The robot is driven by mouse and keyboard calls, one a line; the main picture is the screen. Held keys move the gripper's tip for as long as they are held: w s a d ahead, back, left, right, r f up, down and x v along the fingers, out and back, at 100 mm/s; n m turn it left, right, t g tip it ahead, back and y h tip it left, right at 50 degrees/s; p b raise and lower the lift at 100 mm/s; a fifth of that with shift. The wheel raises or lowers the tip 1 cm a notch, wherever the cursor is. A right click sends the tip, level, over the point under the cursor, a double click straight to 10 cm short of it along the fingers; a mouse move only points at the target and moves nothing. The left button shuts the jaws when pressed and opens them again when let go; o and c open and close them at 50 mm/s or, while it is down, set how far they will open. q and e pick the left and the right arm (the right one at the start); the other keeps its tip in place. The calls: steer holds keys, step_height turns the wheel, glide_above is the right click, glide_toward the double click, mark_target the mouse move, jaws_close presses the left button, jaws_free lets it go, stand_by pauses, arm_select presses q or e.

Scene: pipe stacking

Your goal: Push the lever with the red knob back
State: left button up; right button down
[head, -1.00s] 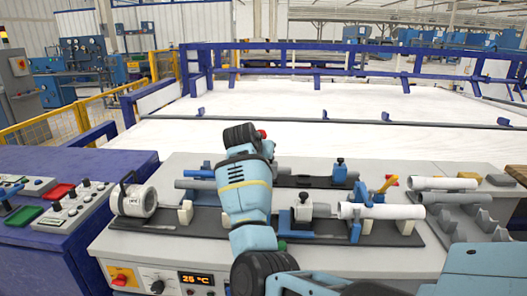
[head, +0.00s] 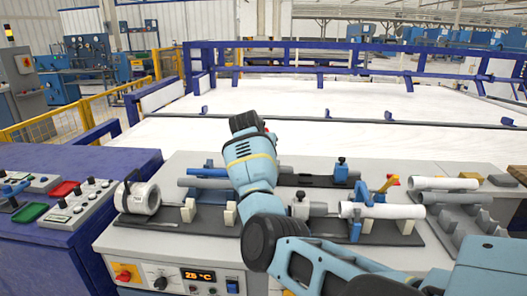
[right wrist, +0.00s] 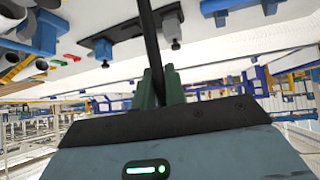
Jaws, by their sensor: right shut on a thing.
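My right gripper (right wrist: 161,88) is shut on the black rod of the lever (right wrist: 150,40) in the right wrist view. The rod runs between its green fingers and out of the top of the picture. In the head view my right wrist stands over the back left of the grey bench and hides the fingers and most of the lever. Only a little red of the knob (head: 267,130) shows at the right edge of the wrist. My left gripper is in neither view.
A wide white bed (head: 330,100) lies behind.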

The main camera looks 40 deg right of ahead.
steer(key=c, duration=1.9)
jaws_free()
steer(key=shift+d+r, duration=0.1)
steer(key=shift+r, duration=0.05)
steer(key=o, duration=0.4)
steer(key=shift+w+d+f, duration=0.1)
steer(key=shift+d+f, duration=0.05)
steer(key=shift+f, duration=0.05)
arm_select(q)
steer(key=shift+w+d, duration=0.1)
arm_select(e)
steer(key=shift+o, duration=0.2)
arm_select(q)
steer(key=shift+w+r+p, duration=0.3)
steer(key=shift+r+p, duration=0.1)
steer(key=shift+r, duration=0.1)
arm_select(e)
steer(key=v, duration=0.8)
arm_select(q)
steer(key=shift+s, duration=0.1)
arm_select(e)
steer(key=shift+f, duration=0.1)
